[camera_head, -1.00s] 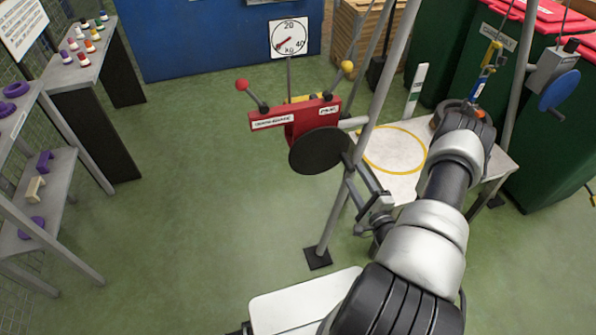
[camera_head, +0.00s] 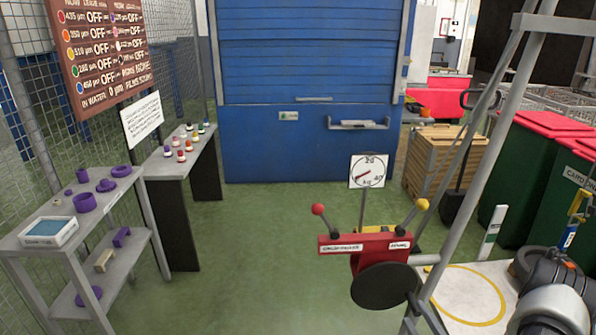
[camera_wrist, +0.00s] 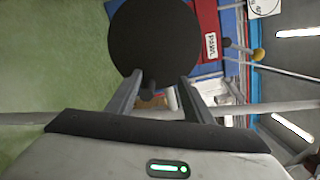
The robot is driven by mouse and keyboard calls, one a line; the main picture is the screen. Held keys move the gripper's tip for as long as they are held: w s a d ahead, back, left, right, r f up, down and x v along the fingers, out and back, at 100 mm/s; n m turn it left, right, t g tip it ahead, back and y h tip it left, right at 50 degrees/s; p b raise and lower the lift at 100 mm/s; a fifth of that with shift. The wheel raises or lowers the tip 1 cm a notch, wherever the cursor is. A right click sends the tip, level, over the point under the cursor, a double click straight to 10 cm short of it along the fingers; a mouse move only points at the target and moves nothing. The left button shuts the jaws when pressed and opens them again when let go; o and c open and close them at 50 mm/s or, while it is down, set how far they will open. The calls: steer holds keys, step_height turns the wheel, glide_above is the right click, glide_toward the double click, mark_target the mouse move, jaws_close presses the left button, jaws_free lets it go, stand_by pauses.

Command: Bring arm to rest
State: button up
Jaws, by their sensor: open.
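My gripper (camera_wrist: 161,80) is open in the wrist view, its two grey fingers pointing at a black disc (camera_wrist: 155,38). A small dark knob shows between the fingers; I cannot tell whether they touch it. The disc (camera_head: 386,286) belongs to a red winch-like unit (camera_head: 372,245) on a grey frame in the head view. This unit carries a red-balled lever and a yellow-balled lever. Part of my arm (camera_head: 548,312) shows at the lower right of the head view; my gripper is hidden there.
A pale platform with a yellow ring (camera_head: 497,300) lies behind the frame leg (camera_head: 478,170). Green bins (camera_head: 520,170) stand at right. A shelf (camera_head: 115,205) and a table with small bottles (camera_head: 170,168) stand at left. The green floor (camera_head: 255,250) between is clear.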

steer(key=w+a+r+n+g+y, duration=0.1)
steer(key=a+r+n+g+y, duration=0.9)
steer(key=a+r, duration=0.7)
steer(key=s+a+r+n+g+h, duration=0.2)
steer(key=s+a+r+n+g, duration=0.45)
steer(key=s+a+r, duration=0.35)
steer(key=s+d+r+n+t+h, duration=0.4)
steer(key=s+d+r+n+h, duration=0.15)
steer(key=s+r+h, duration=0.5)
step_height(320, 180, up, 14)
steer(key=m+p, duration=0.1)
steer(key=p, duration=1.3)
steer(key=shift+s+d+f, duration=0.2)
steer(key=shift+s+d, duration=0.1)
steer(key=shift+s, duration=0.15)
